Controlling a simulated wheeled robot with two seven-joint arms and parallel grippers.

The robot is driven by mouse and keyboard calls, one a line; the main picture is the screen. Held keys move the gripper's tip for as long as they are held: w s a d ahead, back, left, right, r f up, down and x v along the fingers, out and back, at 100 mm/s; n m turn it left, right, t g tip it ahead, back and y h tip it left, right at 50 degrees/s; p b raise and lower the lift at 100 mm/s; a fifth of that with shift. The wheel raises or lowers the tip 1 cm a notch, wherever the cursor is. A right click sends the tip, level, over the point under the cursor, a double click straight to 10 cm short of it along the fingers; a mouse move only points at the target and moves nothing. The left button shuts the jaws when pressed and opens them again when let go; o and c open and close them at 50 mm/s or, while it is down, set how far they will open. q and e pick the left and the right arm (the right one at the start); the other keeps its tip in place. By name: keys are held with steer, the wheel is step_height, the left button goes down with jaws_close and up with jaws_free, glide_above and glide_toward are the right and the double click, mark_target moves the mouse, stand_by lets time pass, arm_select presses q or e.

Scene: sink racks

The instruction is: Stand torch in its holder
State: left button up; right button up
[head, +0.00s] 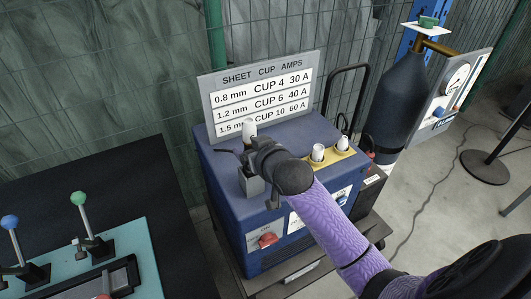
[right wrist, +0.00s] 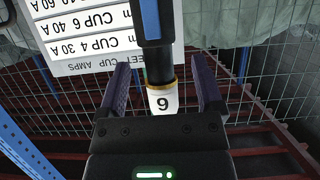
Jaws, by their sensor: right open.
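The torch (right wrist: 155,60) is upright with its white cup (head: 249,127) at the top; the cup shows just above my right gripper (head: 257,152) in the head view. In the right wrist view, which is upside down to the scene, the white cup bears a number and a gold ring. My right gripper (right wrist: 160,75) is open around the torch, with a gap on either side. A grey block, seemingly the holder (head: 251,185), is on the blue machine just below the gripper. The torch's lower end is hidden, so its seating cannot be told. My left gripper is not in view.
The blue machine (head: 225,180) carries a sign (head: 262,95) at its back and a yellow rack (head: 335,160) with white cups to the right. A dark gas cylinder (head: 395,105) stands at right. A teal fixture with levers (head: 90,240) lies at left.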

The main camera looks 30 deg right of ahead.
steer(key=d+p+v, duration=0.1)
steer(key=p+v, duration=0.1)
steer(key=v, duration=0.8)
steer(key=s+a+f+g, duration=0.1)
steer(key=s+f+g, duration=0.25)
steer(key=f, duration=0.95)
steer(key=s+a+f+g, duration=0.1)
steer(key=s+f+g, duration=0.3)
steer(key=f, duration=1)
steer(key=s+a+f+n+g, duration=0.25)
steer(key=s+f, duration=0.45)
steer(key=s, duration=0.6)
steer(key=s+a+f+n+g, duration=0.1)
steer(key=s+f+g, duration=0.35)
steer(key=s, duration=0.85)
step_height(320, 180, down, 10)
steer(key=t+b, duration=0.1)
steer(key=b, duration=0.7)
steer(key=shift+s+d+t+y+b, duration=0.2)
steer(key=shift+s+t+y+b, duration=0.1)
steer(key=shift+s+t, duration=0.05)
